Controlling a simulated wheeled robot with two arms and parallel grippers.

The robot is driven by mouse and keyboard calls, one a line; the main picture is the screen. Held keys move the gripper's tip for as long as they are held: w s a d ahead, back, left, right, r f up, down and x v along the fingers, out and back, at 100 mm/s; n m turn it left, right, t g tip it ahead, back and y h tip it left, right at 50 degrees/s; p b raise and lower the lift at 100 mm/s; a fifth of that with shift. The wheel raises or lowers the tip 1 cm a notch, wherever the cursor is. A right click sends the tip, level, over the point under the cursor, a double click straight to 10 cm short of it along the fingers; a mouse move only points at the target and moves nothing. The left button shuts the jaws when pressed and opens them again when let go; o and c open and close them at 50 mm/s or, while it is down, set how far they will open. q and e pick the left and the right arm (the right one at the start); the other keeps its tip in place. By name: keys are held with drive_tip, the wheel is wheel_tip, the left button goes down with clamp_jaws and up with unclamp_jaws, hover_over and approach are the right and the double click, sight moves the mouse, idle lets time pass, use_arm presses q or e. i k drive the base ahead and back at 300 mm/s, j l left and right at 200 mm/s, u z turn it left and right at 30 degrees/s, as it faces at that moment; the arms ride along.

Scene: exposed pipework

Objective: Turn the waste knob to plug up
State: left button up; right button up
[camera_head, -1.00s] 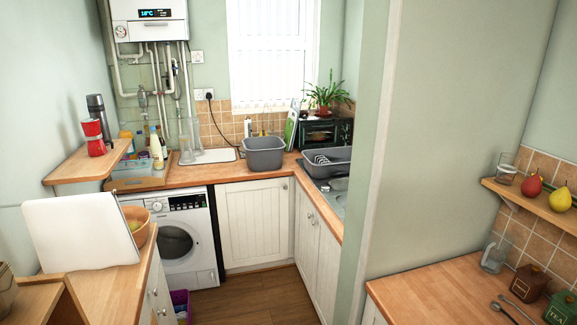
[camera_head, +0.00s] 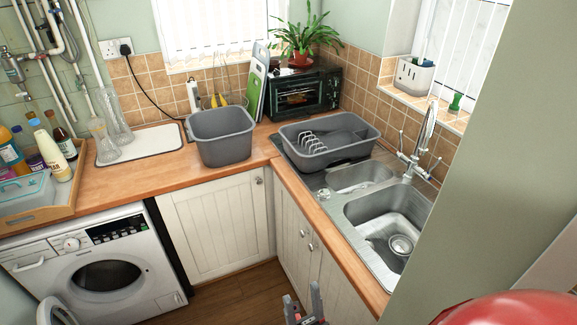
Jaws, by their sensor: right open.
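The steel sink (camera_head: 352,236) is set in the wooden worktop on the right, with a large bowl and a smaller one behind it. A round waste strainer (camera_head: 401,245) lies in the bottom of the large bowl. A small round knob-like part (camera_head: 322,193) shows on the sink's left rim; it is too small to tell whether it is the waste knob. My right gripper (camera_head: 303,303) shows at the bottom edge, open and empty. It is in front of the cupboard doors, apart from the sink. My left gripper is not in view.
A chrome tap (camera_head: 421,150) stands behind the bowls. A grey dish rack (camera_head: 328,143) sits on the sink's far end, and a grey tub (camera_head: 222,136) stands on the worktop. A wall closes off the right side. Wooden floor (camera_head: 235,300) is open before the cupboards.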

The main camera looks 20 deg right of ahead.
sight(323, 192)
drive_tip(key=i+j+z, duration=0.15)
drive_tip(key=i, duration=0.8)
drive_tip(key=i+z, duration=0.15)
drive_tip(key=z, duration=0.25)
drive_tip(key=i+z, duration=0.15)
drive_tip(key=z, duration=0.25)
drive_tip(key=i+j+z, duration=0.1)
drive_tip(key=z, duration=0.3)
drive_tip(key=i+j+z, duration=0.1)
drive_tip(key=z, duration=0.3)
drive_tip(key=j+z, duration=0.4)
drive_tip(key=l+z, duration=0.15)
drive_tip(key=l, duration=0.1)
